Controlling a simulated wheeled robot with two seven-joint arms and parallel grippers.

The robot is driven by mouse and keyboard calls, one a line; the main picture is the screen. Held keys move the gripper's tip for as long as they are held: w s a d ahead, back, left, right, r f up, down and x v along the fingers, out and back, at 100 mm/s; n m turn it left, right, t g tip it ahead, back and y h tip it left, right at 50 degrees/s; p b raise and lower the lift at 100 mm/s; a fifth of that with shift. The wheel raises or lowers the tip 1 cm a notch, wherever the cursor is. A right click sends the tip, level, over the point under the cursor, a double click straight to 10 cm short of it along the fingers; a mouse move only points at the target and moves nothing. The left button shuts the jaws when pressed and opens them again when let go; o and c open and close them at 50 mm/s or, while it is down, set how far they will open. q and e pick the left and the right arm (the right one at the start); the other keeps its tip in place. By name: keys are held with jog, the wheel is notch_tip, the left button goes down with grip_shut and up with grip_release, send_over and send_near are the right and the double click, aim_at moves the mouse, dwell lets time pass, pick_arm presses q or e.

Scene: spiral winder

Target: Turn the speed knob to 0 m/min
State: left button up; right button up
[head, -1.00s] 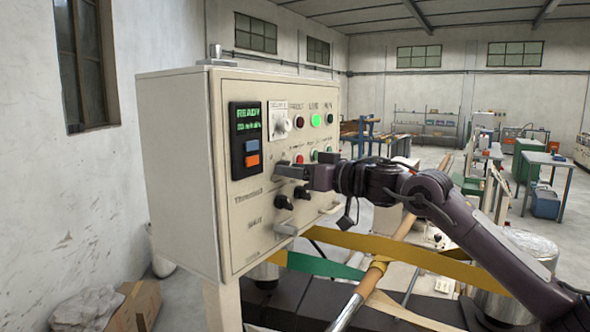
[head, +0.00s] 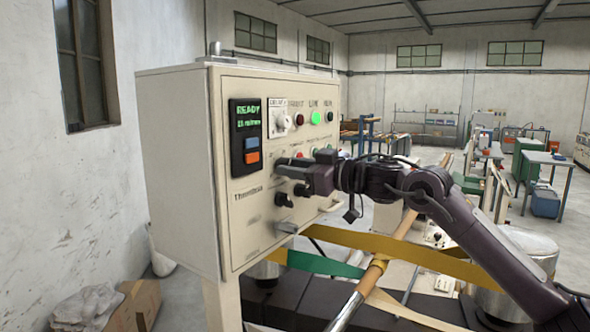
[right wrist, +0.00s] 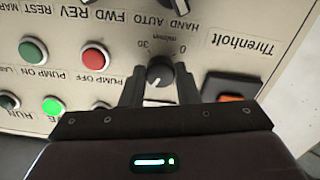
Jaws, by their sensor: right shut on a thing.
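The speed knob (right wrist: 160,73) is a round dark knob with a pale pointer mark, below a scale marked 0 and 30 m/min, in the right wrist view. That view shows the panel upside down. The pointer mark faces away from the numbers, between the scale ends. My right gripper (right wrist: 160,88) is shut on the knob, with one finger on each side. In the head view my right gripper (head: 284,168) reaches the panel front and hides the knob. The display (head: 248,115) reads READY in green, with a small, blurred m/min line below. My left gripper is not in view.
A lit green lamp (head: 316,118) and several buttons sit to the right. A yellow band (head: 400,256) runs below my arm.

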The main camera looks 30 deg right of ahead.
jog(key=shift+r+n+p, duration=0.1)
jog(key=shift+n+p, duration=0.45)
jog(key=shift+n, duration=15.45)
jog(key=o, duration=1)
jog(key=shift+c, duration=0.2)
